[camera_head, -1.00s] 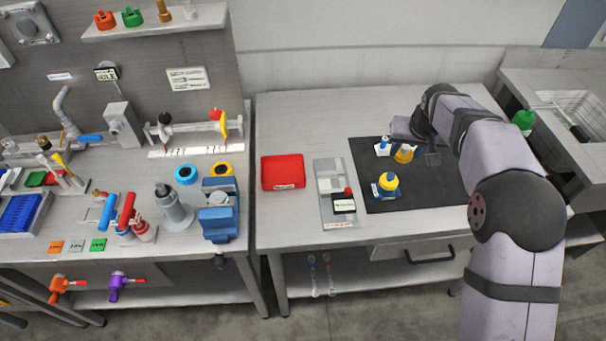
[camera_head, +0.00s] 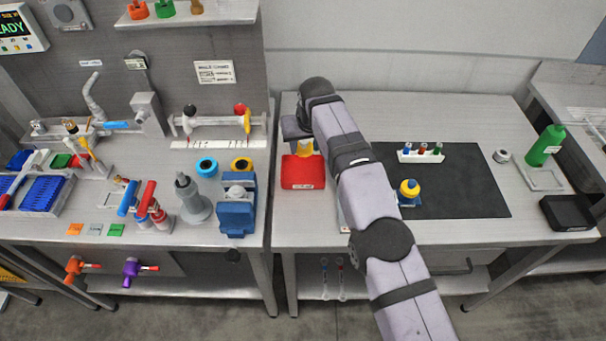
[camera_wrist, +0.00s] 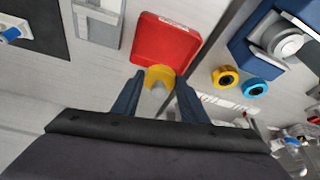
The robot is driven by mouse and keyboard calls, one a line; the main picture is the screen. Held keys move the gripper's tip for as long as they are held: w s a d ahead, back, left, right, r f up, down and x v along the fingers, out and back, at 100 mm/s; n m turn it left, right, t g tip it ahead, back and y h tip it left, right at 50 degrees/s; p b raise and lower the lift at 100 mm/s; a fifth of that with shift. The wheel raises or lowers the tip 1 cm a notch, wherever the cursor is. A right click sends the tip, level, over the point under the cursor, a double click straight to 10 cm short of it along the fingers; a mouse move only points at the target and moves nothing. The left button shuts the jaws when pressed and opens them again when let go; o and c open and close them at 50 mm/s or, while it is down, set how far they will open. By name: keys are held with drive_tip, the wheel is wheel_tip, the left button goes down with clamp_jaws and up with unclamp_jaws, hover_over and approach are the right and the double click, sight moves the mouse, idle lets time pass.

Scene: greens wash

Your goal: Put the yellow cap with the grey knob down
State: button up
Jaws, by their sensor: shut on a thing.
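My gripper (camera_wrist: 158,84) is shut on the yellow cap (camera_wrist: 159,74), which sits between the two fingertips in the wrist view. The cap's grey knob cannot be made out. In the head view the cap (camera_head: 305,147) shows as a small yellow patch below the wrist, at the back edge of the red tray (camera_head: 303,178). In the wrist view the cap overlaps the near edge of the red tray (camera_wrist: 165,40). I cannot tell whether the cap touches the tray or is above it.
A blue vise (camera_head: 236,215) and blue (camera_head: 206,167) and yellow (camera_head: 241,164) rings are left, across the gap between benches.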

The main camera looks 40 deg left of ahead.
sight(305, 155)
drive_tip(key=shift+s+f+b, duration=0.1)
drive_tip(key=shift+f+b, duration=0.25)
drive_tip(key=shift+f, duration=0.15)
wheel_tip(305, 155, down, 4)
drive_tip(key=shift+f, duration=0.15)
drive_tip(key=shift+f+p, duration=0.6)
drive_tip(key=shift+f, duration=1.75)
drive_tip(key=shift+f, duration=0.1)
drive_tip(key=shift+f, duration=0.1)
drive_tip(key=o, duration=1.1)
drive_tip(key=shift+o, duration=0.2)
